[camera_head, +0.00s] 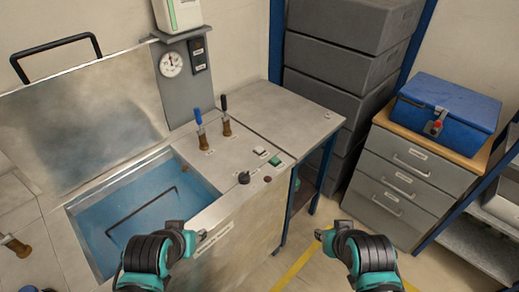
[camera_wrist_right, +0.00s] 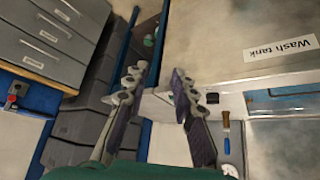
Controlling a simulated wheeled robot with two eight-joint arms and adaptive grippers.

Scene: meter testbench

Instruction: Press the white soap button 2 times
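A small white button (camera_head: 259,151) sits on the steel bench top, just behind a green button (camera_head: 275,161). A white box with a green strip (camera_head: 180,14) stands above the gauge panel; I cannot tell whether it is a soap dispenser. My right gripper (camera_wrist_right: 160,85) is open in the right wrist view, with nothing between its fingers. My right arm is at the lower right of the head view, in front of and apart from the bench. My left arm is at the lower middle, by the tank's front edge; its gripper (camera_head: 200,235) is too foreshortened to judge.
A blue wash basin (camera_head: 150,205) lies left of the buttons, with an open steel lid (camera_head: 85,110) behind. A black knob (camera_head: 244,177) and dark red button (camera_head: 267,179) are near the front edge. Two handled valves (camera_head: 200,136) stand behind. Grey drawers (camera_head: 405,175) stand right.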

